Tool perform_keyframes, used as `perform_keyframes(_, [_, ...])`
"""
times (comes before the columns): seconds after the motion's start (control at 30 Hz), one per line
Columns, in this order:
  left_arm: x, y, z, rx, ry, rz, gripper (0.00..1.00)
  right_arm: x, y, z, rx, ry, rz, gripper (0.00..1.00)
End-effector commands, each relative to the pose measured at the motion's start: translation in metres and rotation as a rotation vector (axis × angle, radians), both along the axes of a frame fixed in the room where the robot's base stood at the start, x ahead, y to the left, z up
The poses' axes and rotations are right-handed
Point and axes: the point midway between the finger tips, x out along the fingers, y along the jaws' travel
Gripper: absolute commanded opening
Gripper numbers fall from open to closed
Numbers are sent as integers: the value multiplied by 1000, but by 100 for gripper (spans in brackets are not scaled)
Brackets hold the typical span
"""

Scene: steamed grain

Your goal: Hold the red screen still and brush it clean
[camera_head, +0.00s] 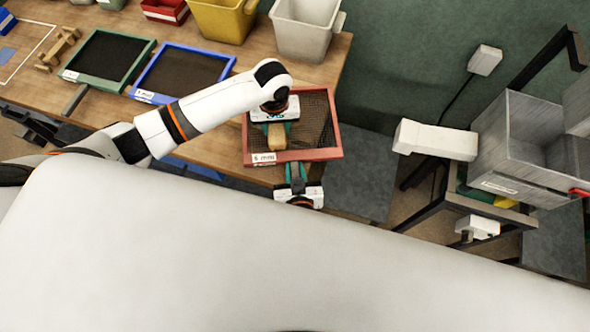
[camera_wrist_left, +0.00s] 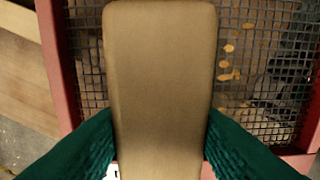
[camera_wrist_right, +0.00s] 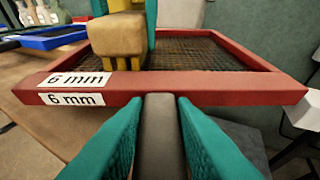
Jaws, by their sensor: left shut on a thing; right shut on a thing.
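The red screen (camera_head: 333,155) is a red-framed wire mesh labelled "6 mm" at the right end of the bench. My right gripper (camera_wrist_right: 158,130) is shut on a dark grey handle (camera_wrist_right: 158,150) at the screen's near side, below the label. My left gripper (camera_head: 276,125) is above the screen and shut on the brush, whose tan wooden body (camera_wrist_left: 160,90) fills the middle of the left wrist view. The brush is over the left part of the mesh. Several tan flakes (camera_wrist_left: 229,48) show at the mesh in the left wrist view. The brush's bristles show yellow (camera_wrist_right: 122,5) in the right wrist view.
A green-framed screen (camera_head: 75,76) and a blue-framed screen (camera_head: 225,72) lie on the bench to the left. Yellow (camera_head: 222,20) and white (camera_head: 305,25) bins stand at the back. A grey metal machine (camera_head: 520,145) stands at right, off the bench.

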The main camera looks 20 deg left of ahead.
Motion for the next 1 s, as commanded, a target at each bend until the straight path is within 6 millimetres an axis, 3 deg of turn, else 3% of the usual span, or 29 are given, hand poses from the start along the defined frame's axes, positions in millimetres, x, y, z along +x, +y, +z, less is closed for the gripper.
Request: perform_keyframes(1.0, [21, -53, -4, 0, -1, 0, 17, 0, 0, 0, 0, -1, 0, 0])
